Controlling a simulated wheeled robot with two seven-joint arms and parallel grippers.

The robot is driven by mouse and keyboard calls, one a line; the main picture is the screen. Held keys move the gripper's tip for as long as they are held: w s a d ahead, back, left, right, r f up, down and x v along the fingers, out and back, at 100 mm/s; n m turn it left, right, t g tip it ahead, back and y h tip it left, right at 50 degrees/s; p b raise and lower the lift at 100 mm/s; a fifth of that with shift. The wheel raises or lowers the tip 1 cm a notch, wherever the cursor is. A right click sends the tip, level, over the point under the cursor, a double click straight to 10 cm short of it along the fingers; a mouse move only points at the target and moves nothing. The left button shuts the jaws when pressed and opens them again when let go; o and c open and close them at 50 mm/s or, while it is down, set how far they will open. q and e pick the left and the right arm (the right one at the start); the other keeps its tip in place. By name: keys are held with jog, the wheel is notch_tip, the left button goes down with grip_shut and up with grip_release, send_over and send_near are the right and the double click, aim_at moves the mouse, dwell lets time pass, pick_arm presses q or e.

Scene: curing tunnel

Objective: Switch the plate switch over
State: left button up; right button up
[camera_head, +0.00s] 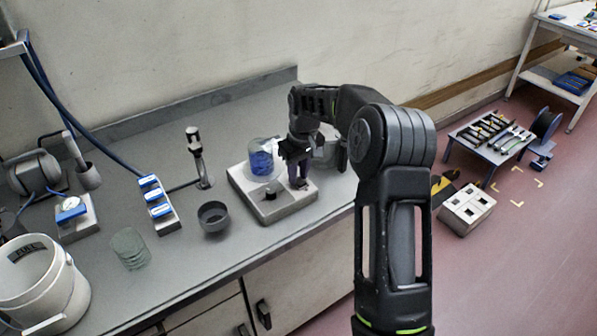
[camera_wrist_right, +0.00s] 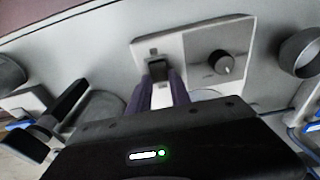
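The plate (camera_head: 266,212) is a pale box on the bench with a black round knob and a small dark switch on its front. In the right wrist view, the plate (camera_wrist_right: 202,42) shows the knob (camera_wrist_right: 221,62) right of the dark switch (camera_wrist_right: 157,68). My right gripper (camera_head: 298,184) is over the right part of the plate, its fingers pointing down. In the wrist view, its purple fingertips (camera_wrist_right: 160,80) are apart with a gap between them, close at the switch; I cannot tell whether they touch it. The switch's position is unclear. My left gripper is not in view.
A beaker with blue contents (camera_head: 261,158) stands on the plate, left of my gripper. Bench is clear in front of the plate.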

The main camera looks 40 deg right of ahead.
aim_at(301, 182)
jog(key=o, duration=0.4)
jog(key=shift+c, duration=0.2)
notch_tip(301, 182, up, 8)
jog(key=s+b, duration=0.1)
jog(key=shift+f, duration=0.15)
dwell(0.5)
